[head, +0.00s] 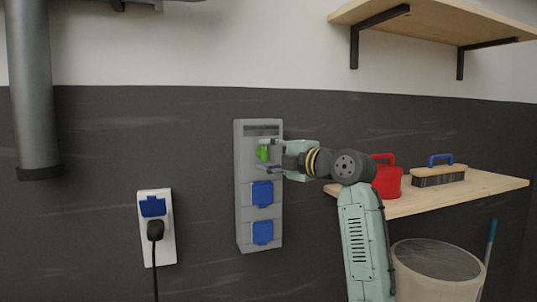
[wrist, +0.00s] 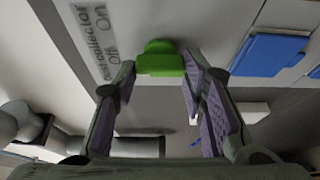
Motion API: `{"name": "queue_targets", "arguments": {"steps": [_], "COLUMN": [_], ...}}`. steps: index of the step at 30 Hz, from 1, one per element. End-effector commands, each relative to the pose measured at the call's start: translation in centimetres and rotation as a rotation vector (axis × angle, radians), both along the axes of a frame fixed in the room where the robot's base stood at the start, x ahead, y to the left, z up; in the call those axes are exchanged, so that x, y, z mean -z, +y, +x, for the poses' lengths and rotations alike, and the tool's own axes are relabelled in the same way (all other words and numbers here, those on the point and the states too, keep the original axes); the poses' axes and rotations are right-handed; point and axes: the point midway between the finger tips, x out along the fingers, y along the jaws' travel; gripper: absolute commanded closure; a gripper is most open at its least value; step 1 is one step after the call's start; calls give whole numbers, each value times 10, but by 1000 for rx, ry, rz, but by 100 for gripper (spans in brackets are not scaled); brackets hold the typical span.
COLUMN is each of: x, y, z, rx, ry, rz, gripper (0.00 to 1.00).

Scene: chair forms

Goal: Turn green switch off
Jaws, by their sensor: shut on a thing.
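The green switch (head: 263,154) is on the upper part of a grey wall panel (head: 245,225), below a dark strip. In the wrist view the green switch (wrist: 160,60) shows between the fingertips, next to a label reading "Dust collector" with "Off" and "On". My gripper (head: 266,155) reaches the panel from the right, one finger above and one below the switch. In the wrist view my gripper (wrist: 160,70) is shut on the switch, one finger at each side. Which setting the switch is at, I cannot tell.
Two blue socket covers (head: 262,194) sit below the switch. A white outlet (head: 156,228) with a black plug is lower left. On the right are a wooden shelf (head: 440,199) with a red container (head: 387,182) and a brush (head: 438,177), and a bin (head: 435,272) below.

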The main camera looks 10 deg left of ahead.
Motion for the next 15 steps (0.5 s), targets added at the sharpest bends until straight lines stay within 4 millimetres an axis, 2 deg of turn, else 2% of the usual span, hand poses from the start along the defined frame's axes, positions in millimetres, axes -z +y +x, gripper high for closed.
{"name": "queue_targets", "arguments": {"steps": [9,10,15], "x": [0,0,0], "y": [0,0,0], "z": [0,0,0], "rx": [0,0,0], "ry": [-3,-3,-2], "rz": [-3,-3,-2], "gripper": [90,60,49]}}
